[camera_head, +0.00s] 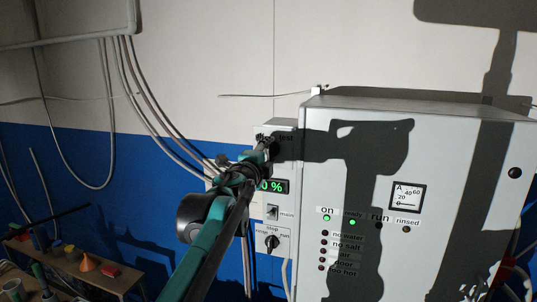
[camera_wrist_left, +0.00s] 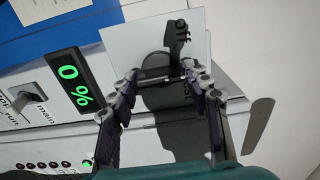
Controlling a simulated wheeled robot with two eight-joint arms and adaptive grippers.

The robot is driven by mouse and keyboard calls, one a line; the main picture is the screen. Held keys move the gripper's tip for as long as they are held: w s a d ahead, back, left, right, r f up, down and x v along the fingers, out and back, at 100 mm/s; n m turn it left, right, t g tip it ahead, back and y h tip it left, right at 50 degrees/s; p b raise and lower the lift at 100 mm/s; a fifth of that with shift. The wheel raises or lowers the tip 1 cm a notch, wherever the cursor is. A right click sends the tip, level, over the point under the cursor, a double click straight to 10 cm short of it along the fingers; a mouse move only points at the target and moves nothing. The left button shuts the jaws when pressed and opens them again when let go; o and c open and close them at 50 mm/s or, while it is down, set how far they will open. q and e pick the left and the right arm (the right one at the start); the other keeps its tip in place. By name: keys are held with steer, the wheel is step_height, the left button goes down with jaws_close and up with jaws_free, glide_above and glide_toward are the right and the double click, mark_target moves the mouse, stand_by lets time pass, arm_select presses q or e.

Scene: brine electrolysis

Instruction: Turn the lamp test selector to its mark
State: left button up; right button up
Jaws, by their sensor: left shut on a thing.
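The lamp test selector is at the top of the narrow grey control box, mostly hidden by my left gripper (camera_head: 266,146) in the head view. Only the end of its label, "test", shows beside the gripper. In the left wrist view the selector (camera_wrist_left: 154,66) is a dark round knob on a pale square plate. My left gripper (camera_wrist_left: 160,76) has its two fingertips on either side of the knob's bar and is shut on it. The mark cannot be made out. My right gripper is not in view.
A large grey cabinet (camera_head: 450,160) with lit lamps and a gauge (camera_head: 407,197) stands right. Grey cables (camera_head: 150,105) hang left, above a cluttered bench (camera_head: 125,277).

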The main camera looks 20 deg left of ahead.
arm_select(q)
steer(key=n, duration=0.4)
steer(key=shift+n, duration=2.3)
steer(key=shift+f, duration=0.1)
steer(key=o, duration=1.2)
steer(key=shift+c, duration=0.2)
steer(key=s, duration=1.2)
steer(key=shift+a, duration=0.25)
